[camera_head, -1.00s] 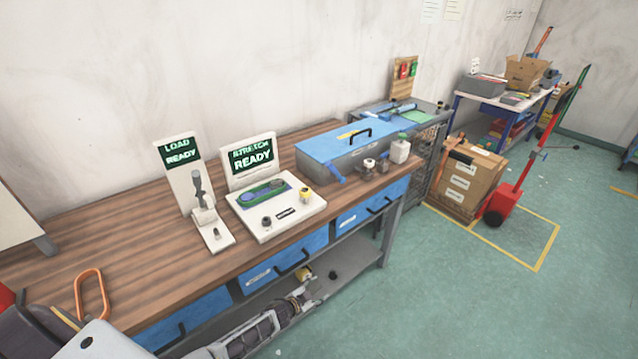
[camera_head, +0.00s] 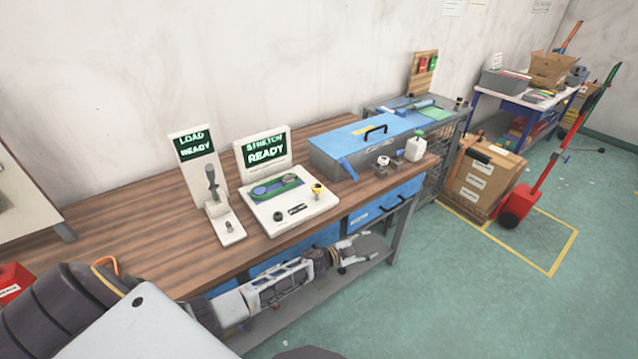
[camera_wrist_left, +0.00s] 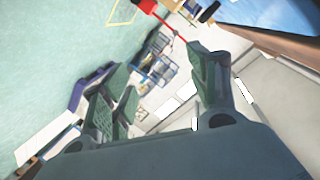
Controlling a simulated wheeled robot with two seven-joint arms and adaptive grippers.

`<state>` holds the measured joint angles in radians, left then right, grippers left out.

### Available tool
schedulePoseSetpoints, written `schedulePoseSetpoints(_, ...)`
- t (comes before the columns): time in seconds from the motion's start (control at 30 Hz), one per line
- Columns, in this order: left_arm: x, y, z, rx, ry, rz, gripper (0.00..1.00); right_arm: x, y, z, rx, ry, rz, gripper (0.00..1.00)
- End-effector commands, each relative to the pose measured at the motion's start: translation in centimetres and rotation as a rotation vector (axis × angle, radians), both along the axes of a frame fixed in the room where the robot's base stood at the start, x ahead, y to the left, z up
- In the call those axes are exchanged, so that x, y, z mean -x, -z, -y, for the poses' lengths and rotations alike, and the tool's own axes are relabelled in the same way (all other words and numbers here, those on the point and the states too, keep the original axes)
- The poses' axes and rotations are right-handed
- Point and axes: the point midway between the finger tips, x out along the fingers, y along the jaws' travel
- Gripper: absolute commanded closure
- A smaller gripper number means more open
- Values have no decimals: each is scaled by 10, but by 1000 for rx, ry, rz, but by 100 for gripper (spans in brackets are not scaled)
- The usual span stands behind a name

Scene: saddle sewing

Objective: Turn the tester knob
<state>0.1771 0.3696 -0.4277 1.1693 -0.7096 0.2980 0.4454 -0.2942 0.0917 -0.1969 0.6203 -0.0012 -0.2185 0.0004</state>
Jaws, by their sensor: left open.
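The stretch tester (camera_head: 318,208) is a white unit on the wooden bench, its screen (camera_head: 265,150) reading STRETCH READY. It has a black knob (camera_head: 278,216), a yellow knob with a dark top (camera_head: 317,189) and a green oval loop (camera_head: 275,187). Left of it stands the load tester (camera_head: 193,176), reading LOAD READY, with a grey lever and a small knob (camera_head: 228,226). My left gripper (camera_head: 352,254) is open and empty, in front of the bench and below the tester in the picture. Its spread fingers show in the left wrist view (camera_wrist_left: 160,88). My right gripper is out of view.
A blue-lidded box (camera_head: 335,148), small jars (camera_head: 383,163) and a white bottle (camera_head: 415,148) stand right of the tester. Blue drawers (camera_head: 385,203) lie under the bench top. A red hand truck (camera_head: 520,203) and cartons (camera_head: 484,183) stand on the floor at right.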

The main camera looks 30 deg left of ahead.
Motion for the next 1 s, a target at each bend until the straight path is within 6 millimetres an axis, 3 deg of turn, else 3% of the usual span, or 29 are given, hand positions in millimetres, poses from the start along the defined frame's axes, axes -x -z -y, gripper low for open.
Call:
schedulePoseSetpoints(0.37, -20, -59, 22, -43, 177, 105, 40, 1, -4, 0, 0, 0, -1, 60)
schedulePoseSetpoints(0.53, -28, -98, 37, -92, 323, 165, 40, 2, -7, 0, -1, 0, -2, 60)
schedulePoseSetpoints(0.77, -28, -143, 51, -188, 536, 208, 40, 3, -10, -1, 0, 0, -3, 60)
schedulePoseSetpoints(1.0, -22, -180, 49, -336, 756, 192, 40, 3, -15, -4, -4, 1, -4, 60)
